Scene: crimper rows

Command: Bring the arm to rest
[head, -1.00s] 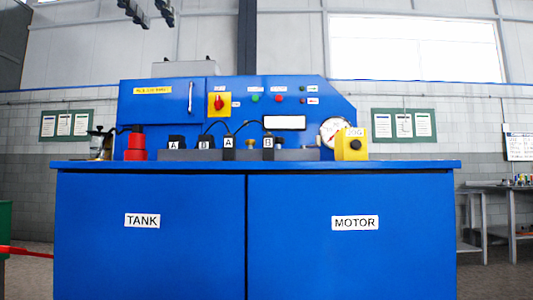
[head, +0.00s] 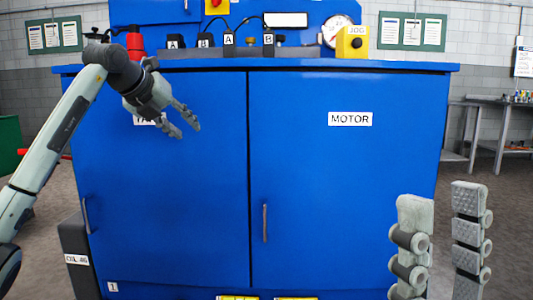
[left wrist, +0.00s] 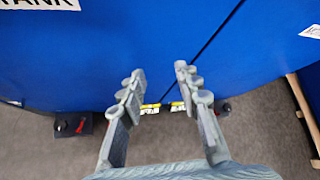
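My left gripper (head: 183,128) is in front of the left cabinet door, near the TANK label, which it partly covers in the head view. In the left wrist view its fingers (left wrist: 157,90) are spread apart with nothing between them. My right gripper (head: 436,240) shows at the lower right of the head view, its two fingers apart with an empty gap. It stands in front of the right edge of the blue cabinet (head: 345,190).
The cabinet top carries a red cylinder (head: 135,45), black blocks marked A and B, a gauge (head: 337,30) and a yellow JOG box (head: 352,43). A dark box (head: 75,245) stands at the cabinet's left. A metal table (head: 500,110) is at right.

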